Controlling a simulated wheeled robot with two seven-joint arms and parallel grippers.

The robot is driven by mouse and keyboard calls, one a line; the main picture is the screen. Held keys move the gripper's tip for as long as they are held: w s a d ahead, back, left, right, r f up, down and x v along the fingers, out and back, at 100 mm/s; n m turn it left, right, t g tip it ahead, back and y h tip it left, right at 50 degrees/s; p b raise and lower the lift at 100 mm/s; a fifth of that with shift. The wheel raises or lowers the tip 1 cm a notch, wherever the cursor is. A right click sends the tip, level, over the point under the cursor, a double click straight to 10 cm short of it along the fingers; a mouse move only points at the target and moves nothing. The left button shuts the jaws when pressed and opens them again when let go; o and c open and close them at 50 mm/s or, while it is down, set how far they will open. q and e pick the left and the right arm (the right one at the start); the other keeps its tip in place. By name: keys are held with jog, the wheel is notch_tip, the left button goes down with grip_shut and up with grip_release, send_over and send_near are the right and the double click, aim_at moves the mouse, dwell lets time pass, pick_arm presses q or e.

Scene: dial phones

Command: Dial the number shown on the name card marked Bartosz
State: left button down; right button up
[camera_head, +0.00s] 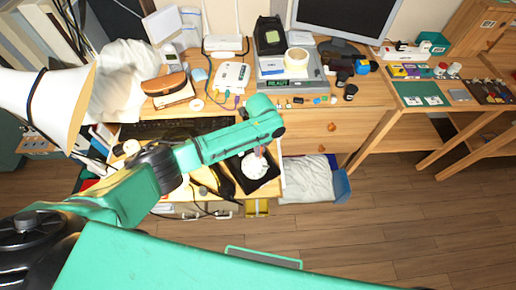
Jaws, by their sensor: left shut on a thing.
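A black phone (269,183) with a round white dial (254,167) lies near the front edge of the desk, below the end of my green left arm. My left gripper (258,153) is over the upper part of the dial, small and partly hidden by the arm. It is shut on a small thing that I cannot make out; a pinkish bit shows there. Whether it touches the dial I cannot tell. A card with a name marked Bartosz cannot be read in this view. My right gripper is not in view.
A black keyboard (175,128) lies left of the phone, partly behind my arm. A white lamp shade (45,105) stands at the left. A grey box with a roll of tape (296,59) and a monitor (345,17) stand behind. The floor (400,220) at the right is clear.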

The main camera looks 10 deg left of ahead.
pick_arm(q)
jog(key=shift+s+d+f, duration=0.25)
jog(key=shift+d, duration=0.25)
jog(key=shift+s+d+f, duration=0.3)
jog(key=shift+s+d, duration=0.1)
dwell(0.4)
jog(key=shift+s+d+p, duration=0.1)
jog(key=shift+s+p, duration=0.1)
jog(key=shift+p, duration=0.25)
jog(key=shift+s+d+r+p, duration=0.15)
jog(key=shift+r+p, duration=0.25)
jog(key=shift+p, duration=0.05)
jog(key=shift+s+d+r+p, duration=0.1)
jog(key=shift+s+r+p, duration=0.05)
jog(key=shift+r+p, duration=0.25)
